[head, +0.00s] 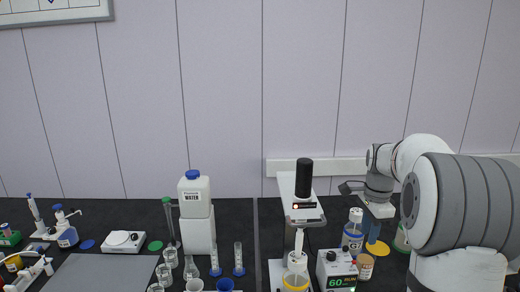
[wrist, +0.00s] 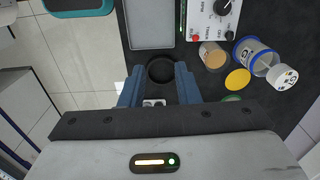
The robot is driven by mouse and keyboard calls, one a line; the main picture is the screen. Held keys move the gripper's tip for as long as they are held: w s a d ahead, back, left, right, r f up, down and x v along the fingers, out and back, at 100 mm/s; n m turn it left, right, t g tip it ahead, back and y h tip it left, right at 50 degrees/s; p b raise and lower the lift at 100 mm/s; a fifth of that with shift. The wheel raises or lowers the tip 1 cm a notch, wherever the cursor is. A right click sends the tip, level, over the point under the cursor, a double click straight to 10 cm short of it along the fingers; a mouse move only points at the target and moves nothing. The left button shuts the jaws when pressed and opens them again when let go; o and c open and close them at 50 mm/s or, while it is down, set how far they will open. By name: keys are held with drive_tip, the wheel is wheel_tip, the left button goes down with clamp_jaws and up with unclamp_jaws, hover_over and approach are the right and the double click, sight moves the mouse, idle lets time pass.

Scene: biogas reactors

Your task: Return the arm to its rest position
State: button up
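My arm stands at the right of the head view, bent over the bench with my gripper (head: 375,230) pointing down. In the wrist view my gripper's two blue fingers (wrist: 158,76) are spread apart with nothing held between them. A round black ring-like item (wrist: 160,70) shows beyond and between the fingertips; I cannot tell its height. A small pale piece with two dark holes (wrist: 153,103) shows between the fingers, nearer the palm.
A tall stirrer stand (head: 304,182) is left of my gripper. A grey tray (wrist: 151,45) lies near the bench edge. Glassware and a water container (head: 197,225) stand further left.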

drive_tip(key=s+a+f+n+t+b, duration=0.1)
drive_tip(key=s+a+f+n+b, duration=0.2)
drive_tip(key=s, duration=0.5)
drive_tip(key=s+a+f+n+t+b, duration=0.1)
drive_tip(key=s+a+f+n+b, duration=0.2)
drive_tip(key=s+a+n, duration=0.3)
drive_tip(key=s+a+f+n+b, duration=0.3)
drive_tip(key=s+a+f+n, duration=0.2)
drive_tip(key=s+n, duration=0.3)
drive_tip(key=s, duration=0.3)
drive_tip(key=shift+s+a+f+t, duration=0.15)
drive_tip(key=shift+t, duration=0.25)
idle(1.3)
